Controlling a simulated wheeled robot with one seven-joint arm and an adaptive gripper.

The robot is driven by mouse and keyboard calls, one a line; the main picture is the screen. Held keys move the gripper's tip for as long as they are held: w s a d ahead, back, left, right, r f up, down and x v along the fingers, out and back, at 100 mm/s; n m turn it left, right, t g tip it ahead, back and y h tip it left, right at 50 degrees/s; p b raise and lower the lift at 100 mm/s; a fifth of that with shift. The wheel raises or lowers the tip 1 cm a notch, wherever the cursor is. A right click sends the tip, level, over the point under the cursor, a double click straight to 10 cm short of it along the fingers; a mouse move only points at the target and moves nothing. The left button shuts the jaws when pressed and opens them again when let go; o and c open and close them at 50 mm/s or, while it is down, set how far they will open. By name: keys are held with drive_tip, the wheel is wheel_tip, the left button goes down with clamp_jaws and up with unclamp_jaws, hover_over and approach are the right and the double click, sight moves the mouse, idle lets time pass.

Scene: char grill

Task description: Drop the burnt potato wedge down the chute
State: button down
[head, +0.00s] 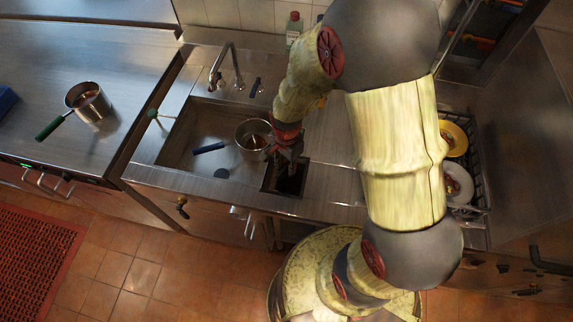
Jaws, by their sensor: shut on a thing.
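My gripper (287,157) points down at the right side of the sink, above the near end of the counter. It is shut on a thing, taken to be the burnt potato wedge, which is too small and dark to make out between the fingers. The chute (290,184), a dark square opening in the counter to the right of the sink, lies just below the gripper. The fingers overlap its far part in the picture, so their exact height above it cannot be told.
A steel pot (252,142) with a dark handle is in the sink (190,160), close left of my gripper. A faucet (222,68) stands behind. Another pot (88,101) sits on the left counter. A dark rack (480,185) with yellow and white plates stands right.

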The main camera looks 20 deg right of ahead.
sight(286, 167)
drive_tip(key=shift+f, duration=0.1)
drive_tip(key=c, duration=1.5)
unclamp_jaws()
drive_tip(key=shift+o, duration=0.2)
wheel_tip(286, 167, up, 12)
